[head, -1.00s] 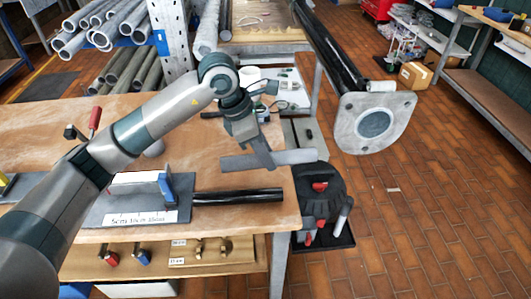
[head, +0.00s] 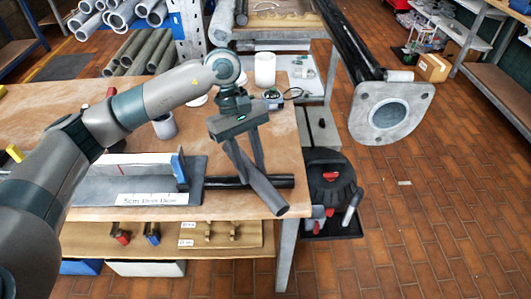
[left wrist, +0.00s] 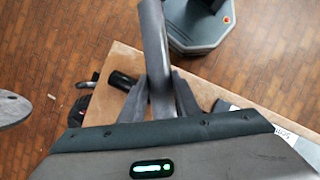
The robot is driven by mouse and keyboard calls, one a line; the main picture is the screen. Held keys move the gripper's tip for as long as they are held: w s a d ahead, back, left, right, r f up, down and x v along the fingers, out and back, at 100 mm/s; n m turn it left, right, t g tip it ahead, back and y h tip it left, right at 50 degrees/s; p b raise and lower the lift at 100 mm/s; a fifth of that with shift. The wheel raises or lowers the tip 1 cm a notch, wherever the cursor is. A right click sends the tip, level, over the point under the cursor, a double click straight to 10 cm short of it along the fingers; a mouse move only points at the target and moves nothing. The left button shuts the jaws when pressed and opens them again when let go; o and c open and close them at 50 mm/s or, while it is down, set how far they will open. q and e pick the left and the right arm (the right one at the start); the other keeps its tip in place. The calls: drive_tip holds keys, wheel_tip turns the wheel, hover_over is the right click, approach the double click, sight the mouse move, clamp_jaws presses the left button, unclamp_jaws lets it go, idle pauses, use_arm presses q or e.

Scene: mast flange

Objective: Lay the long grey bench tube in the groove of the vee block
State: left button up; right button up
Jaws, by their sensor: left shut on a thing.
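My left gripper (head: 256,170) is shut on the long grey bench tube (head: 268,195), over the front right corner of the workbench. The tube slants in the head view, its lower right end past the bench's front edge. In the left wrist view the grey tube (left wrist: 155,45) runs up between the two fingers (left wrist: 160,88). Whether it touches the black tube behind it, I cannot tell. I cannot make out the vee block and its groove for certain. My right gripper is not in view.
A black tube (head: 225,183) lies by a grey plate (head: 95,190) with a white rail, a blue end piece (head: 180,168) and a scale label. White cups (head: 265,68) stand behind my gripper. A flanged dark mast (head: 388,115) hangs at right. A black-and-red tool (head: 331,185) stands beside the bench.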

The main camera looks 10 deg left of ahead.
use_arm(q)
drive_tip(key=s+a+m+g+y, duration=0.1)
drive_tip(key=s+a+m+y, duration=0.2)
drive_tip(key=m, duration=0.6)
drive_tip(key=s+a, duration=0.2)
drive_tip(key=s, duration=0.1)
drive_tip(key=shift+a+f+m+g, duration=0.15)
drive_tip(key=shift+f+m+g, duration=0.1)
drive_tip(key=shift+m+g, duration=0.05)
drive_tip(key=shift+s, duration=0.1)
